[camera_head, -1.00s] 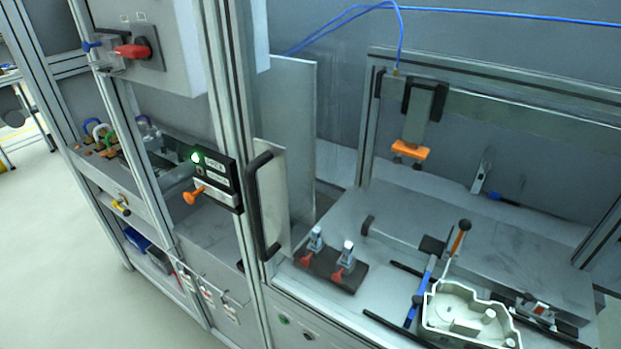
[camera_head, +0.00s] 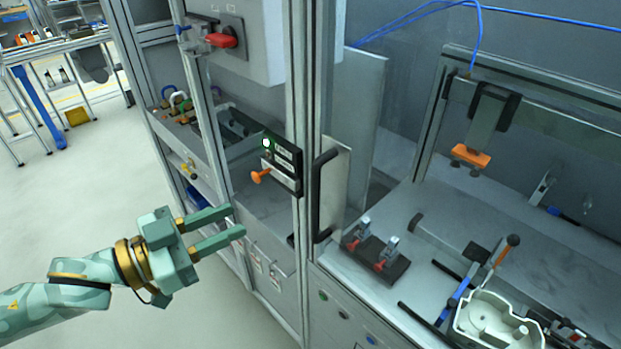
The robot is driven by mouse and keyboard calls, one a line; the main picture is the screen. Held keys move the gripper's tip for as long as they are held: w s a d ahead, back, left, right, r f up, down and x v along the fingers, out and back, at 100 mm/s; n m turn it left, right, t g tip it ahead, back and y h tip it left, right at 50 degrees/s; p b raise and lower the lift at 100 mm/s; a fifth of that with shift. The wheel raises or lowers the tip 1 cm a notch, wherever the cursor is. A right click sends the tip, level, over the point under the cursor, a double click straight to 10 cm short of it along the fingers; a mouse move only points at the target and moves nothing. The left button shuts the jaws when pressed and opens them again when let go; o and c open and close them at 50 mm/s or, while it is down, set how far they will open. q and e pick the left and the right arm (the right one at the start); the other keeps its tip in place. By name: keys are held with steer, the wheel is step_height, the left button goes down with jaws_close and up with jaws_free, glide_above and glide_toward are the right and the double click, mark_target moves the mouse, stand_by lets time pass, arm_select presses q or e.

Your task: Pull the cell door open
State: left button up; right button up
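The cell door shows as a narrow light grey panel (camera_head: 337,185) edge-on beside the aluminium post, with a black bar handle (camera_head: 318,196) on it. A black lock box (camera_head: 284,166) with a lit green lamp and an orange knob (camera_head: 261,176) sits on the post left of the handle. My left gripper (camera_head: 224,223) is open and empty, its two green fingers pointing right toward the post. It is apart from the handle, to its left and slightly lower in the picture. My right gripper is not in view.
A red rotary switch (camera_head: 221,40) is on the grey cabinet at top left. Open floor (camera_head: 70,190) lies at left.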

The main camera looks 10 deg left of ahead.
arm_select(q)
steer(key=x, duration=1.6)
steer(key=shift+s+d+r+n+h+p, duration=0.3)
steer(key=shift+d+r+n+p, duration=0.1)
steer(key=shift+d+r, duration=0.2)
steer(key=shift+a, duration=0.1)
jaws_close()
